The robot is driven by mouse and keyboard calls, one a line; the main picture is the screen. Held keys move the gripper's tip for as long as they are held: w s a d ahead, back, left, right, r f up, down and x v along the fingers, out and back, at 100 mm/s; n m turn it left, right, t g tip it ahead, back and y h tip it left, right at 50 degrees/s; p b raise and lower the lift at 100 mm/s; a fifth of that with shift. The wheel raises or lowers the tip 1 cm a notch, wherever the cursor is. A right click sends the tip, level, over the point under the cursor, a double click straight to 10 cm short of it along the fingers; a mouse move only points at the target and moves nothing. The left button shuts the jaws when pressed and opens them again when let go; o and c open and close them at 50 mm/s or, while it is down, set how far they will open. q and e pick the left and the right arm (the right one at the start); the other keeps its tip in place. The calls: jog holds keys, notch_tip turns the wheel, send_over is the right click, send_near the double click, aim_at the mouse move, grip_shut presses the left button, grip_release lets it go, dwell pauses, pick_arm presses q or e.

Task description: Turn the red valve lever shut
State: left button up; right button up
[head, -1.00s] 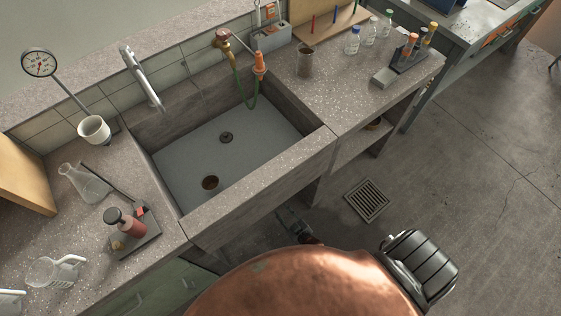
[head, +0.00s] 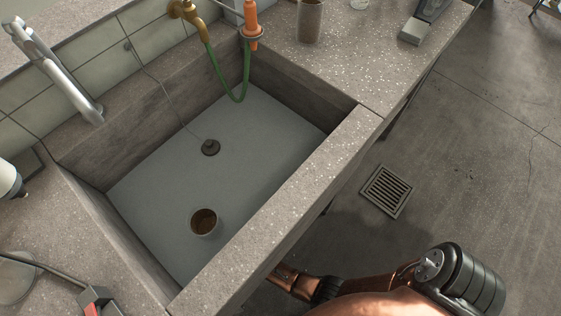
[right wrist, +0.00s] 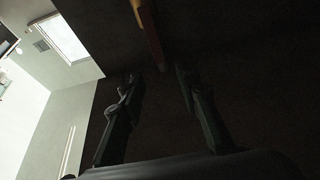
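A brass valve fitting (head: 188,12) is cut off by the top edge of the head view, above the back of the sink. No red lever can be made out on it in this frame. A green hose (head: 228,88) loops from it to an orange nozzle (head: 251,20). My right gripper shows in the right wrist view (right wrist: 160,74) with its two dark fingers apart and nothing between them. In the head view it is hidden beyond the sink's front edge. A reddish and tan bar (right wrist: 149,28) lies past the fingertips; I cannot tell what it is. My left gripper is out of view.
A beaker (head: 310,20) stands on the speckled bench. A floor grate (head: 387,191) lies at right.

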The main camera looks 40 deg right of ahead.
jog(key=b+x, duration=0.1)
jog(key=x, duration=0.6)
jog(key=shift+d+r, duration=0.1)
jog(key=shift+c, duration=0.5)
grip_shut()
